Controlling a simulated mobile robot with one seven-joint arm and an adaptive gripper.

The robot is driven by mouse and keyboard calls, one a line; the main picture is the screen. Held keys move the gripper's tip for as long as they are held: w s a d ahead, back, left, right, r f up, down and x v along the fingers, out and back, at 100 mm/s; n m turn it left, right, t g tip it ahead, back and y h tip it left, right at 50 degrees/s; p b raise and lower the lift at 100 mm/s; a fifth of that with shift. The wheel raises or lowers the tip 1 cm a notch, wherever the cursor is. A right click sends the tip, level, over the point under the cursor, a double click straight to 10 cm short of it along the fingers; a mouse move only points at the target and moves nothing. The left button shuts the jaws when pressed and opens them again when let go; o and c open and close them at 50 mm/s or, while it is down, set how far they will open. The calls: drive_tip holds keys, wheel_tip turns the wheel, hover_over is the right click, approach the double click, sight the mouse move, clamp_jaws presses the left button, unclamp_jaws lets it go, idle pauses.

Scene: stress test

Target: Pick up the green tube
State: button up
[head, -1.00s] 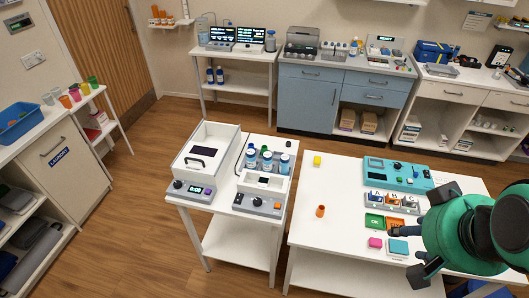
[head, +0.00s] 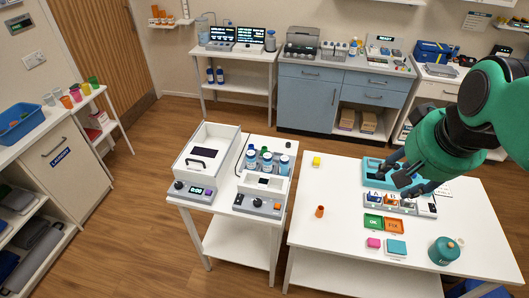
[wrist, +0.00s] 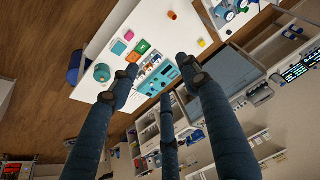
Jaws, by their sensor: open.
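No green tube can be made out for certain. A green cup (head: 93,81) stands in a row of coloured cups on the left shelf, far from my gripper. A small dark green cap (head: 263,149) shows among the bottles on the middle cart. My gripper (head: 399,174) is open and empty above the teal device and the A-B-C rack (head: 388,202) on the right table. In the wrist view its spread fingers (wrist: 163,85) have nothing between them. The gripper hides part of the teal device.
The white right table (head: 340,240) holds an orange cylinder (head: 320,211), a yellow block (head: 316,160), green OK and orange FIX trays, pink and teal blocks, and a rounded teal vessel (head: 444,251). Its left front is clear.

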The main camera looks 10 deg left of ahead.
drive_tip(key=w+a+r+g+p, duration=0.1)
drive_tip(key=w+a, duration=0.2)
drive_tip(key=w, duration=0.5)
drive_tip(key=w+a+r+p, duration=0.1)
drive_tip(key=w+a, duration=0.3)
drive_tip(key=w, duration=0.4)
drive_tip(key=m+g+p, duration=0.2)
drive_tip(key=g+p, duration=0.2)
drive_tip(key=p, duration=0.3)
hover_over(264, 152)
drive_tip(key=w, duration=0.1)
wheel_tip(264, 152, down, 32)
drive_tip(key=r, duration=0.1)
drive_tip(key=shift+w+d+f, duration=0.15)
drive_tip(key=shift+d+f, duration=0.1)
drive_tip(key=shift+d, duration=0.15)
drive_tip(key=shift+a+f, duration=0.15)
drive_tip(key=shift+f, duration=4.15)
drive_tip(key=shift+f, duration=0.1)
